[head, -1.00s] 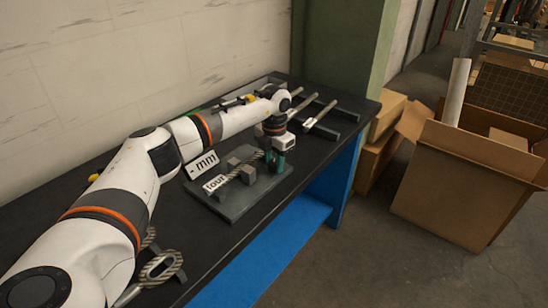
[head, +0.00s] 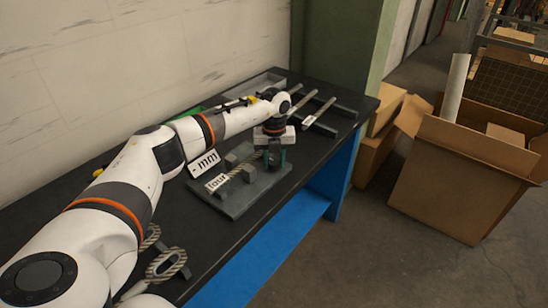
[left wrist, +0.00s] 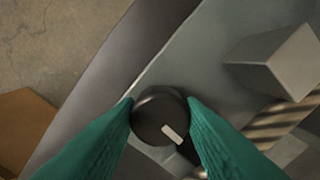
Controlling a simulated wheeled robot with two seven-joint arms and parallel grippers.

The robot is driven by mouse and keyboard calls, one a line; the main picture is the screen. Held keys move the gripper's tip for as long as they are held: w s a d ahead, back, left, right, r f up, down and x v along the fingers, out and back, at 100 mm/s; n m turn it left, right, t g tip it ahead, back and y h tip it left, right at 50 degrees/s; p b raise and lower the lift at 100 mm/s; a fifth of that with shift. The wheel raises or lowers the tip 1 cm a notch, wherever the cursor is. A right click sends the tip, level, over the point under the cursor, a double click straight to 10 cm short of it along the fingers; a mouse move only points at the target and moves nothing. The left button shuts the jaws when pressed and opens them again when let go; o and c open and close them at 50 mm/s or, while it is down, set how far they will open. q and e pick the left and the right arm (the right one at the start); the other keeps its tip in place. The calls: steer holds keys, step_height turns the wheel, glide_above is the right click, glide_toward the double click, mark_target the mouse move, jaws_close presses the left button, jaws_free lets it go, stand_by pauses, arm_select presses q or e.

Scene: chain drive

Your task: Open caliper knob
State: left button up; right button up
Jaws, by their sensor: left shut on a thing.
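The dark round caliper knob (left wrist: 150,112) has a white mark on its top, pointing to the lower right in the left wrist view. It sits at the right end of a grey plate (head: 232,207) that carries grey blocks and a striped rod (head: 235,172). My left gripper (head: 275,160) points down over that end. In the left wrist view its two green fingers (left wrist: 160,115) press on either side of the knob. In the head view the fingers mostly hide the knob. My right gripper does not show.
A "mm" sign (head: 204,164) and a "four" sign (head: 216,182) stand by the plate. Rods on dark rests (head: 318,111) lie behind at the right. A striped loop (head: 166,264) lies at the near left. Cardboard boxes (head: 465,175) stand on the floor beyond the table.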

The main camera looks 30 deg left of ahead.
mark_target(274, 161)
arm_select(q)
steer(key=shift+r+n, duration=0.1)
steer(key=shift+n, duration=0.5)
steer(key=o, duration=1)
step_height(274, 161, up, 12)
steer(key=b, duration=0.2)
